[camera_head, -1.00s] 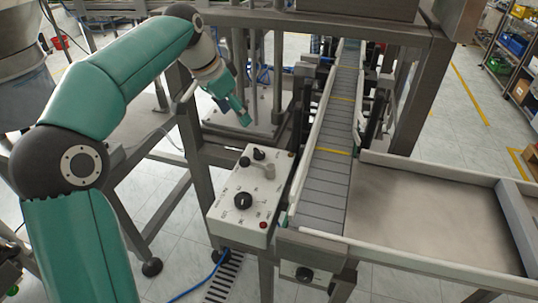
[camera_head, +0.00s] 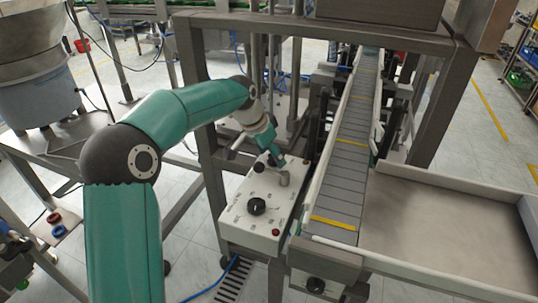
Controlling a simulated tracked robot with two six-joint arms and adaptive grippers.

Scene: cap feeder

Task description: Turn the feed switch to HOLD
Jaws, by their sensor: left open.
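A white control box (camera_head: 238,221) stands left of the conveyor. It has a large black rotary knob (camera_head: 257,207), a smaller black knob (camera_head: 259,168) near its far end and a grey upright handle (camera_head: 284,179). I cannot tell from the tiny labels which one is the feed switch, or read HOLD. My left gripper (camera_head: 277,161) is open over the far end of the box, close to the grey handle and the smaller knob. Whether it touches either is too small to tell. It hides part of the far panel. My right gripper is not in view.
A red button (camera_head: 276,232) sits on the box's near right corner. The slatted conveyor (camera_head: 341,180) runs just right of the box, with a wide metal tray (camera_head: 430,225) beside it. A frame post (camera_head: 202,120) stands close to my left arm. Another black knob (camera_head: 316,284) is below the conveyor end.

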